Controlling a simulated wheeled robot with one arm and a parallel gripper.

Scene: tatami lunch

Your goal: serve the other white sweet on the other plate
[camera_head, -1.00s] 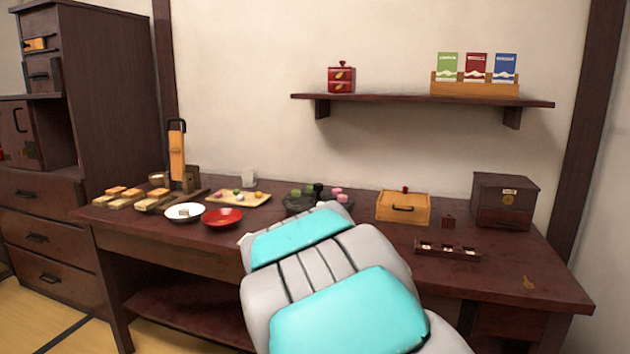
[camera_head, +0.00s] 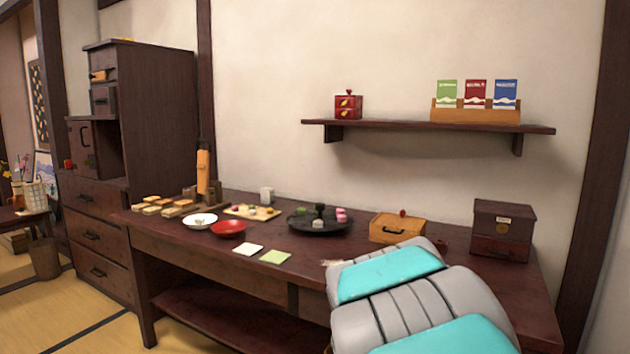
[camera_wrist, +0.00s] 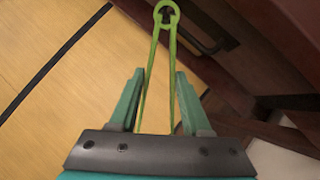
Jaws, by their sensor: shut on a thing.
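A white dish (camera_head: 199,221) near the left of the table holds something small and pale. A red dish (camera_head: 228,229) beside it looks empty. A wooden board (camera_head: 252,213) behind them carries several small coloured balls, too small to tell apart. A round black tray (camera_head: 322,226) holds pink and dark green sweets, a dark piece and a pale grey piece; I cannot tell which is the white sweet. In the wrist view my gripper (camera_wrist: 159,74) is shut on thin yellow-green tongs (camera_wrist: 168,22), whose ringed end points away. No sweet shows in them. My arm hides the gripper in the head view.
White paper (camera_head: 248,249) and green paper (camera_head: 275,257) lie at the table's front edge. A wooden box (camera_head: 397,227) and a dark chest (camera_head: 503,230) stand at the right. In the wrist view, drawer fronts (camera_wrist: 225,40) and floor (camera_wrist: 50,70) are close.

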